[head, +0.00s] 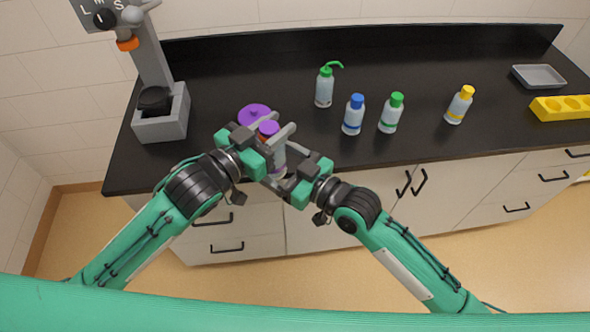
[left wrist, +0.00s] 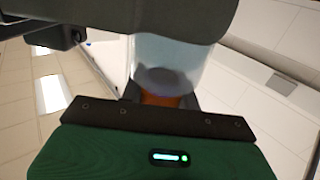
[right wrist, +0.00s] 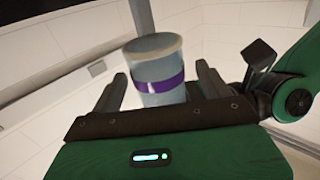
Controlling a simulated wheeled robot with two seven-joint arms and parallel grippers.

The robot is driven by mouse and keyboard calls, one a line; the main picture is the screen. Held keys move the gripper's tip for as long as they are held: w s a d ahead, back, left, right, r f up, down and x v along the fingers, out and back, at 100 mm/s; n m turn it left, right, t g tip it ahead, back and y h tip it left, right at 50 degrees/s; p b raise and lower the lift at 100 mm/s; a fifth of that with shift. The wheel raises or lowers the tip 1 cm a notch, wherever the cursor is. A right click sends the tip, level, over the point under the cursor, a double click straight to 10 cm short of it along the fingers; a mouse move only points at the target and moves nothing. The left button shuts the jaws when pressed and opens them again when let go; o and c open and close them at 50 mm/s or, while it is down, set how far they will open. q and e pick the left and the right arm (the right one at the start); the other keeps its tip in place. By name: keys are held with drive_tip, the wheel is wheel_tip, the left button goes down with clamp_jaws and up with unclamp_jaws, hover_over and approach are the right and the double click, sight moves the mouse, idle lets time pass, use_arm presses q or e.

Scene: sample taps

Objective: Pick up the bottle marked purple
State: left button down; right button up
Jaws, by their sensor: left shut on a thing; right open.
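My right gripper (head: 279,178) is open close to the bottle's lower part. In the right wrist view the bottle (right wrist: 157,68), with its purple band, shows between the open fingers; I cannot tell whether they touch it.
A purple disc (head: 254,116) lies on the black counter (head: 430,75) behind my left gripper. A green-spouted bottle (head: 324,88), blue (head: 353,115), green (head: 391,113) and yellow (head: 459,105) bottles stand to the right. A grey stand (head: 162,115), grey tray (head: 538,77) and yellow rack (head: 565,108) flank them.

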drive_tip(key=shift+x, duration=1.75)
drive_tip(key=c, duration=1.2)
use_arm(q)
drive_tip(key=c, duration=0.9)
unclamp_jaws()
drive_tip(key=shift+c, duration=0.2)
